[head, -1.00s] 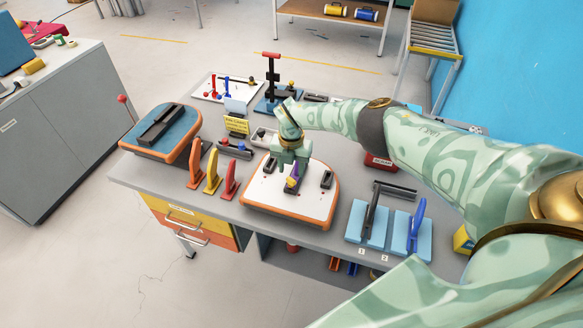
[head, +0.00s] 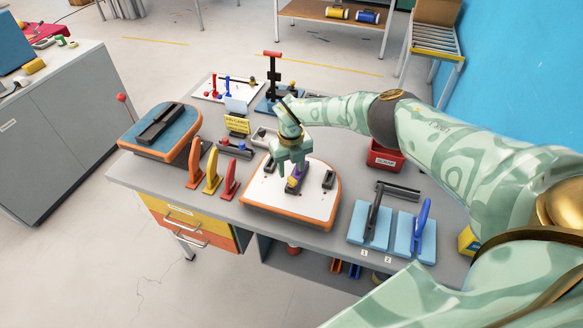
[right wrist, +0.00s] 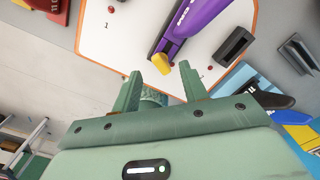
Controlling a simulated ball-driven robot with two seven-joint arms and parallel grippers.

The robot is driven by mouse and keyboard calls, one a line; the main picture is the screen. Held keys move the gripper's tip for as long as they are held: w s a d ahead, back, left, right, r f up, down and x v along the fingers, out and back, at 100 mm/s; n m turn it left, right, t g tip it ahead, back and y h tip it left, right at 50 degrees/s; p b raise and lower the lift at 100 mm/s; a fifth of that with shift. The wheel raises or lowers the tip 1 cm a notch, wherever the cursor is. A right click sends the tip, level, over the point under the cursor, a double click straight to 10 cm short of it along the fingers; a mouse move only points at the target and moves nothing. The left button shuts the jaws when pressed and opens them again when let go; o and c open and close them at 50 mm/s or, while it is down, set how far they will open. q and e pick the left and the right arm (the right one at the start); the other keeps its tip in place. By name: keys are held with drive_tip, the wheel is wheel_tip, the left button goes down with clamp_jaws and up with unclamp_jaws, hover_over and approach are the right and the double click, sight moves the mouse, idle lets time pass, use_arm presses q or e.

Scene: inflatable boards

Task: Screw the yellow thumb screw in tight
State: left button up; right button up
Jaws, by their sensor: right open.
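A purple lever with a yellow end piece (right wrist: 172,57) lies over a dark block on the white board with an orange rim (right wrist: 103,25). In the head view the purple lever (head: 295,177) is partly under my right gripper (head: 292,163). In the right wrist view my right gripper (right wrist: 162,76) is open, and its fingertips are just short of the yellow end. I cannot tell whether they touch it. I cannot make out a separate yellow thumb screw; the yellow end is the only yellow part near the fingers. My left gripper is not in view.
Dark blocks (head: 328,179) stand on the board beside the lever. Orange, yellow and red upright levers (head: 212,172) stand to its left. Blue plates with handles (head: 408,248) lie at right, and a red bin (head: 384,158) is behind. A blue-topped board (head: 170,138) lies at far left.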

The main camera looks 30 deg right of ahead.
sight(291, 178)
drive_tip(key=n+b, duration=0.1)
drive_tip(key=n, duration=0.2)
drive_tip(key=shift+a+n, duration=0.1)
drive_tip(key=shift+n, duration=0.6)
drive_tip(key=shift+f+b, duration=2)
drive_tip(key=shift+f, duration=0.65)
